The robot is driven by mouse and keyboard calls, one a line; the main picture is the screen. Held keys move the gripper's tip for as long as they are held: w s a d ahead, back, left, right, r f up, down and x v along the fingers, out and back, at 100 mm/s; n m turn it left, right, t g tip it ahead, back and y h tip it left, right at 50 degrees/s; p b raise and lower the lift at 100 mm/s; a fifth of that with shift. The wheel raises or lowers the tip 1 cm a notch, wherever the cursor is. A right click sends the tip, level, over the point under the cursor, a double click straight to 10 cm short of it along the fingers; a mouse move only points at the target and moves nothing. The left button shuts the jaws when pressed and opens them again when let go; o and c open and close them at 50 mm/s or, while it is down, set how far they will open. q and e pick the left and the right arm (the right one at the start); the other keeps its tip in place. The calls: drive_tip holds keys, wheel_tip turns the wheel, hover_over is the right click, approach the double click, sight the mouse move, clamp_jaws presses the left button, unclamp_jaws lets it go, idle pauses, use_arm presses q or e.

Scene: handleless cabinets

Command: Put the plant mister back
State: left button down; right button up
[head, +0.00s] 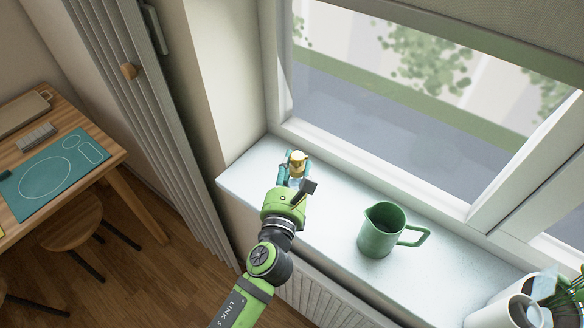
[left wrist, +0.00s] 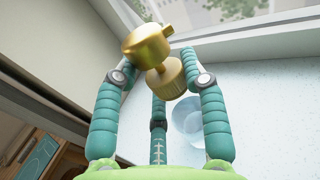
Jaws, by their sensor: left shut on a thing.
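The plant mister has a gold spray head (head: 297,160) and a clear glass body, partly hidden by my fingers. It is at the left end of the windowsill (head: 335,195). My left gripper (head: 291,177) is shut on it, with teal fingers around it. In the left wrist view the gold head (left wrist: 152,50) rises between the fingers of my left gripper (left wrist: 160,88), and the pale round glass (left wrist: 188,118) shows behind them. The mister looks tilted there. I cannot tell whether its base touches the sill. My right gripper is not in view.
A green watering jug (head: 380,232) stands on the sill to the right. White pots (head: 507,314) with a plant are at the far right. The window (head: 400,100) is behind the sill. A wooden desk (head: 110,160) and stool (head: 70,222) are at the left. The sill between mister and jug is clear.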

use_arm(q)
drive_tip(key=c, duration=0.7)
unclamp_jaws()
drive_tip(key=shift+a+f, duration=0.1)
drive_tip(key=shift+f, duration=0.1)
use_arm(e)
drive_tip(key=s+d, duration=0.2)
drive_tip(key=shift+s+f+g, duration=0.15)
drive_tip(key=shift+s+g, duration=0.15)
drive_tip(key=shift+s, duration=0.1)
use_arm(q)
drive_tip(key=shift+r, duration=0.35)
drive_tip(key=s+a+b, duration=0.2)
drive_tip(key=s, duration=0.9)
drive_tip(key=shift+s, duration=0.4)
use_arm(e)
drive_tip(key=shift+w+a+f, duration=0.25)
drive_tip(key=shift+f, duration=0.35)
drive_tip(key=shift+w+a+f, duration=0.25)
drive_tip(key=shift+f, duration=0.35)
use_arm(q)
drive_tip(key=shift+f, duration=0.1)
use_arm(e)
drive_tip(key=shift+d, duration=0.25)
use_arm(q)
drive_tip(key=shift+a, duration=0.1)
